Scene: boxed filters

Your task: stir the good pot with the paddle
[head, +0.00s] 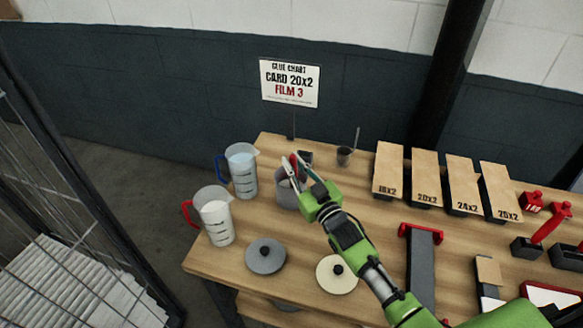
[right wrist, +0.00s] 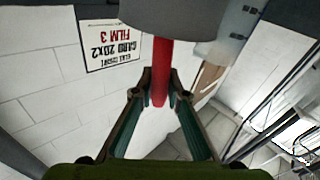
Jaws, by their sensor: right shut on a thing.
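A grey pot (head: 284,194) stands on the wooden table, left of my right gripper. It also shows at the top of the right wrist view (right wrist: 190,15), where the picture is upside down. The red handle of the paddle (right wrist: 160,75) stands out of the pot. My right gripper (head: 305,172) is above the pot's rim, with its fingers shut on the red handle. In the right wrist view the handle sits between the fingertips (right wrist: 160,88). The paddle's lower end and the pot's contents are hidden. My left gripper is in neither view.
A blue-handled jug (head: 242,172) and a red-handled jug (head: 214,217) stand left of the pot. A grey lid (head: 265,256) and a cream lid (head: 337,274) lie in front. A small dark cup (head: 344,156) stands behind. Labelled boxes (head: 425,175) are right.

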